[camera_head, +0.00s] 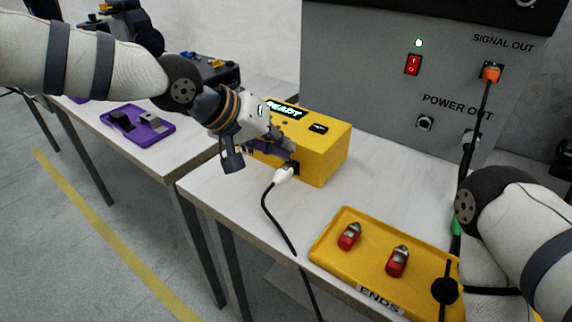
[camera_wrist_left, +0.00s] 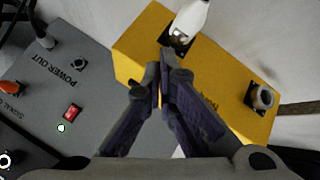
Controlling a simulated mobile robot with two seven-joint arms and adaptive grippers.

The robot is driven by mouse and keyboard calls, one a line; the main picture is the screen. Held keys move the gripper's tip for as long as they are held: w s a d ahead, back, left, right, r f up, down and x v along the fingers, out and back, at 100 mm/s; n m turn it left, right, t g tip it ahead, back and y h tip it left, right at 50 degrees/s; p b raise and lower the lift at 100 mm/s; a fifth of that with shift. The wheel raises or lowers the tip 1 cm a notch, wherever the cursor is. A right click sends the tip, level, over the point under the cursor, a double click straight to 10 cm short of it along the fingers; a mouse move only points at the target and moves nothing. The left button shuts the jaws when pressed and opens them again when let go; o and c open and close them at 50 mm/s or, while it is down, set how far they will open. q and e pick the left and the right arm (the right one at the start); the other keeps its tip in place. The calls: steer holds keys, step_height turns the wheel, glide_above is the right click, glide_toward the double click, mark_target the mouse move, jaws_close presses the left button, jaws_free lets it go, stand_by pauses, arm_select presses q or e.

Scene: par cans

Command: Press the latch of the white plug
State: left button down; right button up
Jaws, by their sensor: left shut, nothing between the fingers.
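The white plug (camera_head: 284,173) sits at a socket on the lower front of the yellow box (camera_head: 322,157), with a black cable hanging from it. In the left wrist view the plug (camera_wrist_left: 190,18) meets a dark socket on the yellow box (camera_wrist_left: 145,40). The latch is too small to make out. My left gripper (camera_head: 289,158) is shut and empty, just above the plug. In the left wrist view its fingertips (camera_wrist_left: 167,62) are together, close to the socket; I cannot tell if they touch. My right arm reaches in at the right; its fingers are not visible.
A yellow tray (camera_head: 325,247) with red connectors (camera_head: 397,261) lies on the table's front right. A grey power cabinet (camera_head: 365,75) stands behind, with an orange plug (camera_head: 491,74) and hanging cable. A purple tray (camera_head: 152,136) lies on the neighbouring table.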

mark_target(283, 166)
arm_select(q)
steer(key=shift+f, duration=0.15)
steer(key=shift+f, duration=0.25)
arm_select(e)
steer(key=shift+w+r, duration=0.1)
arm_select(q)
steer(key=shift+f, duration=0.4)
steer(key=shift+r, duration=0.1)
stand_by(0.5)
steer(key=shift+r+p, duration=0.35)
steer(key=shift+r, duration=0.4)
arm_select(e)
steer(key=shift+w+r, duration=0.35)
arm_select(q)
step_height(283, 166, up, 5)
steer(key=shift+p, duration=0.55)
arm_select(e)
steer(key=shift+w+r+t, duration=0.5)
steer(key=shift+w+r, duration=0.2)
